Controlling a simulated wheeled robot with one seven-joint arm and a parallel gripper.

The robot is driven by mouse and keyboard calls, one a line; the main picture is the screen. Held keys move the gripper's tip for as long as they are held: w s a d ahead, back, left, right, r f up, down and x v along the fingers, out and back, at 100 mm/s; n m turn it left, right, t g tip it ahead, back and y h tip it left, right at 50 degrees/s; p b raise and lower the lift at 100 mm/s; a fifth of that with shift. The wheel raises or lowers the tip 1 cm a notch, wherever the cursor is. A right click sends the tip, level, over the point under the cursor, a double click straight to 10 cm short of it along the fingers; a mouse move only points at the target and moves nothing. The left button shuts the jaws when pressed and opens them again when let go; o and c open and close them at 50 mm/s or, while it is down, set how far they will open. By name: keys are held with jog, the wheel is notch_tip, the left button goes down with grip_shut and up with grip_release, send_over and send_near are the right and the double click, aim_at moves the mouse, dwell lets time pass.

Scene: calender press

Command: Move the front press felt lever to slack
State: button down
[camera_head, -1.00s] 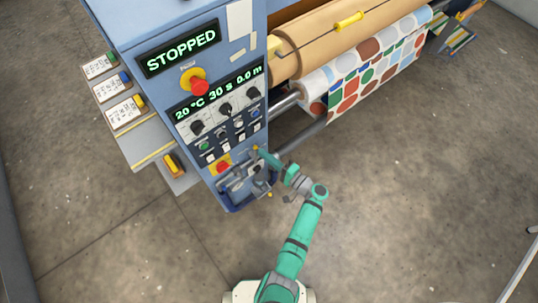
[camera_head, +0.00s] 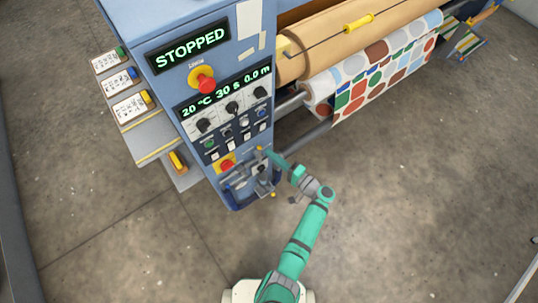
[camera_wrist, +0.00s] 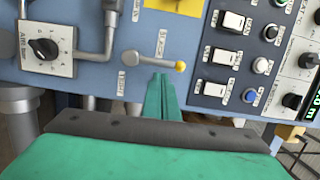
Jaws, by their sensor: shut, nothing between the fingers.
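In the wrist view a small grey lever with a yellow knob (camera_wrist: 180,66) sticks out from its round pivot on the blue panel. Two small white labels with sideways lettering stand by it, too small to read surely. My gripper (camera_wrist: 160,78) is shut and empty, its teal fingers just beside the lever arm, near the knob. I cannot tell whether they touch. In the head view my gripper (camera_head: 268,154) is at the lower right edge of the blue console (camera_head: 185,85), by a tiny yellow knob (camera_head: 260,149). The fingertips are hard to make out there.
A red button on a yellow plate (camera_head: 226,165) sits left of my gripper. In the wrist view, white rocker switches (camera_wrist: 224,56) stand right of the lever, and a grey bent handle (camera_wrist: 108,35) and black dial (camera_wrist: 43,46) left. Rollers with patterned cloth (camera_head: 385,62) extend rightward. Open floor lies right.

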jog(key=w+d+v, duration=0.1)
jog(key=v, duration=1.1)
